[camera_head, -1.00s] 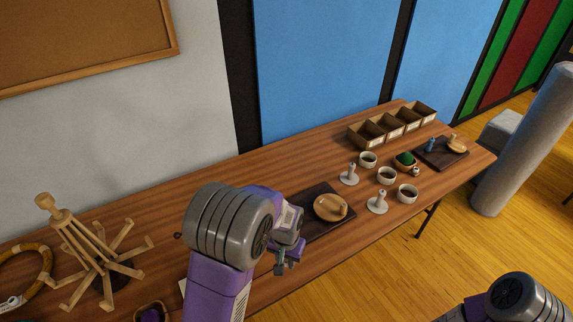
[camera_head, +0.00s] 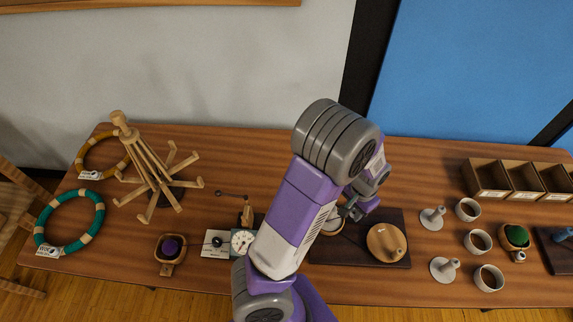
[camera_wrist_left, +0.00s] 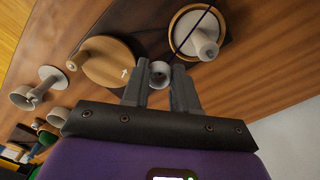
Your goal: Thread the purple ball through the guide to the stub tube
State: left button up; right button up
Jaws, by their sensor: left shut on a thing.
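My left gripper (camera_head: 352,212) is over the dark board (camera_head: 365,258). In the left wrist view its fingers (camera_wrist_left: 160,78) are shut on a small pale ring-like piece (camera_wrist_left: 159,70), perhaps at the end of the purple strand (camera_wrist_left: 195,25). That strand crosses a round wooden-rimmed base (camera_wrist_left: 180,32) with a short white tube (camera_wrist_left: 204,46), which looks like the stub tube. A wooden disc with a knob (camera_head: 386,242) is beside it. I cannot identify the guide surely. My right gripper is out of view.
A wooden peg stand (camera_head: 150,170) and two rings, green (camera_head: 41,222) and tan (camera_head: 82,152), are at left. A dial (camera_head: 242,240) is left of my arm. White stands (camera_head: 432,216), cups (camera_head: 478,241), a green ball (camera_head: 516,235) and open boxes (camera_head: 490,180) are at right.

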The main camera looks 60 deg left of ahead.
pick_arm(q)
jog(key=s+a+r+n+p, duration=0.1)
jog(key=s+a+r+p, duration=0.3)
jog(key=s+a, duration=0.4)
jog(key=s+a+r+p, duration=0.4)
jog(key=s+a, duration=0.2)
jog(key=a, duration=0.4)
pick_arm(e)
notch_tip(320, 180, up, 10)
pick_arm(q)
jog(key=shift+f+b, duration=3.85)
jog(key=shift+f, duration=0.7)
jog(key=shift+w+d+p, duration=0.8)
jog(key=shift+w+d, duration=1.95)
jog(key=shift+w, duration=0.15)
jog(key=shift+w+d+p, duration=0.8)
jog(key=shift+w+d, duration=1.95)
jog(key=shift+w, duration=0.15)
jog(key=shift+w+d+f, duration=0.15)
jog(key=shift+f+b, duration=1.1)
jog(key=shift+f, duration=0.05)
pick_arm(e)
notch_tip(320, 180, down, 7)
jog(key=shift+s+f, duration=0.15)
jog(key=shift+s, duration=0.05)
